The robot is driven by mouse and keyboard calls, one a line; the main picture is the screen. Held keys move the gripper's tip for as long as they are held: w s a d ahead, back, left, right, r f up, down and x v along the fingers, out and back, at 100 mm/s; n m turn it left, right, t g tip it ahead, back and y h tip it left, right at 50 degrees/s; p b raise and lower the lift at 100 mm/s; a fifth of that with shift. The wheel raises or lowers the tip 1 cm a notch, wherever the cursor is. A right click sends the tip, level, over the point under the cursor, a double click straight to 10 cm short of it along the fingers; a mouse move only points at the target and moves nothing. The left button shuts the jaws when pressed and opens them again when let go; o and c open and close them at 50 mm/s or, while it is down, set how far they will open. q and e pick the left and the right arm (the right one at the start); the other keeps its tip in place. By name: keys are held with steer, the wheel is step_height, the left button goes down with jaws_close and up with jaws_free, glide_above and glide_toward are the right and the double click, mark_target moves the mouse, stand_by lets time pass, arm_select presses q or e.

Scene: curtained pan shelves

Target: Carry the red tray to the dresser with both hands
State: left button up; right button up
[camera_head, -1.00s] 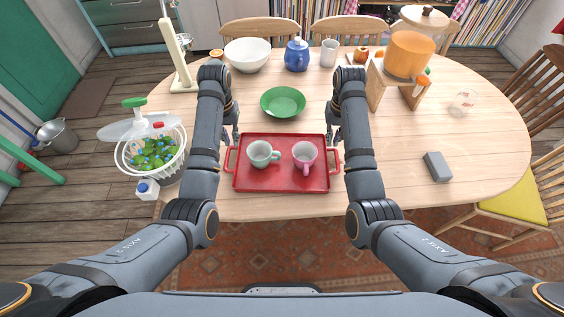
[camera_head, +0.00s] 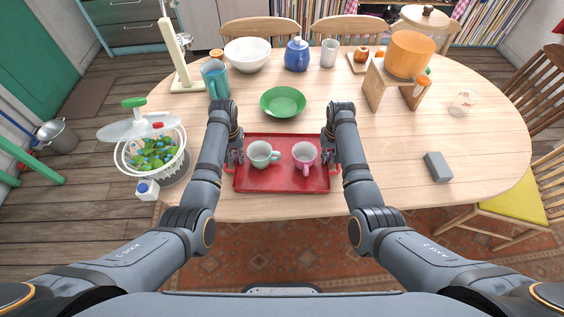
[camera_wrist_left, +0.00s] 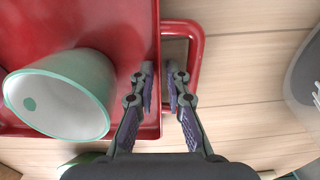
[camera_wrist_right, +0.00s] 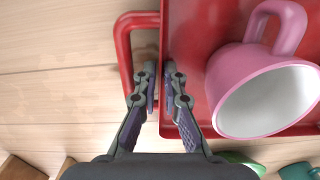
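The red tray (camera_head: 285,184) lies on the table and holds a mint-green mug (camera_head: 261,153) and a pink mug (camera_head: 305,155), both upright. My left gripper (camera_head: 236,157) is at the tray's left edge. In the left wrist view, its closely spaced fingers (camera_wrist_left: 160,72) straddle the tray wall inside the left handle (camera_wrist_left: 198,55), with the mint-green mug (camera_wrist_left: 60,95) beside them. My right gripper (camera_head: 331,156) is at the right edge. In the right wrist view, its fingers (camera_wrist_right: 159,72) are closed around the wall inside the handle (camera_wrist_right: 122,50), near the pink mug (camera_wrist_right: 262,95). Both contact spots are partly hidden.
A green bowl (camera_head: 283,101) stands just behind the tray. A wooden stand (camera_head: 374,84) and grey block (camera_head: 437,166) are on the right. The front table edge is close.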

arm_select(q)
jaws_close()
arm_select(e)
jaws_close()
arm_select(q)
steer(key=shift+w+r, duration=0.1)
steer(key=shift+r, duration=0.05)
arm_select(e)
steer(key=shift+r, duration=0.15)
